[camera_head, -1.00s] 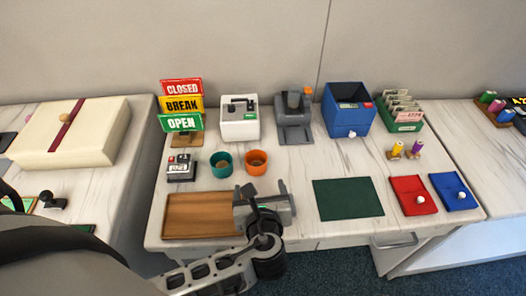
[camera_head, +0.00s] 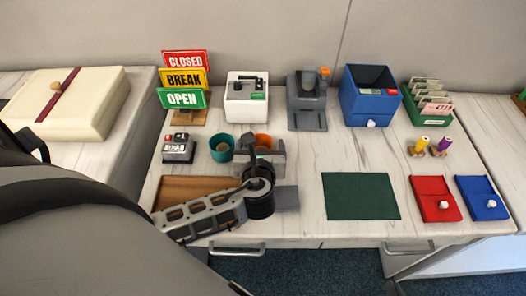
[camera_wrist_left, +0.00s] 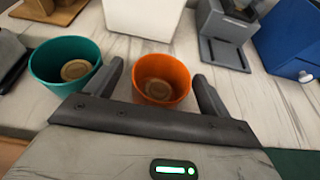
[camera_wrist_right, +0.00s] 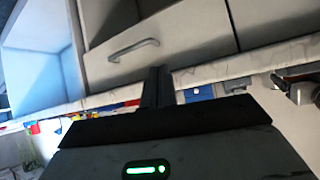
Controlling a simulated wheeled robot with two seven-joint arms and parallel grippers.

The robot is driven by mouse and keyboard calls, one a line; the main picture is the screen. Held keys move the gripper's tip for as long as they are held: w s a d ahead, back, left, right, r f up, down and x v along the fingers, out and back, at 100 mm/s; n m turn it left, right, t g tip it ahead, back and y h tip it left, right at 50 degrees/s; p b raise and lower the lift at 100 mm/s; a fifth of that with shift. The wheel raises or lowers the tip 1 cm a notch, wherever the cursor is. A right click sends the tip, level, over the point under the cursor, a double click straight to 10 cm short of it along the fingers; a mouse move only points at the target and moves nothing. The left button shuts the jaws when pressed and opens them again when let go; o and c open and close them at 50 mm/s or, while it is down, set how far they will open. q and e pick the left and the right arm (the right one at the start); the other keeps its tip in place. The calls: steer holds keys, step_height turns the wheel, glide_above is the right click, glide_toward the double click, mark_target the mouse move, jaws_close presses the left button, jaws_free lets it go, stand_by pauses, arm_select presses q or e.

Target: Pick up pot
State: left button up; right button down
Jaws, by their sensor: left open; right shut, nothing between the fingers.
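The orange pot (camera_head: 263,141) stands on the light counter, partly hidden by my left gripper in the head view. In the left wrist view the orange pot (camera_wrist_left: 161,78) lies between the spread fingers, with a brown disc inside. My left gripper (camera_wrist_left: 158,74) is open and empty, one finger on either side of the pot; I cannot tell whether they touch it. The teal pot (camera_head: 221,148) stands just left of it and also shows in the left wrist view (camera_wrist_left: 66,63). My right gripper (camera_wrist_right: 158,88) is shut and empty, facing drawers, outside the head view.
A wooden board (camera_head: 188,190) lies under my left forearm. A white box (camera_head: 246,99) and a grey machine (camera_head: 306,103) stand behind the pots. A small dark device (camera_head: 178,148) is left of the teal pot. A green mat (camera_head: 360,196) lies flat at right.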

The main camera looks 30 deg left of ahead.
arm_select(q)
steer(key=shift+b+x, duration=0.4)
steer(key=shift+x, duration=0.85)
steer(key=shift+s, duration=0.1)
steer(key=c, duration=1.1)
steer(key=shift+o, duration=0.2)
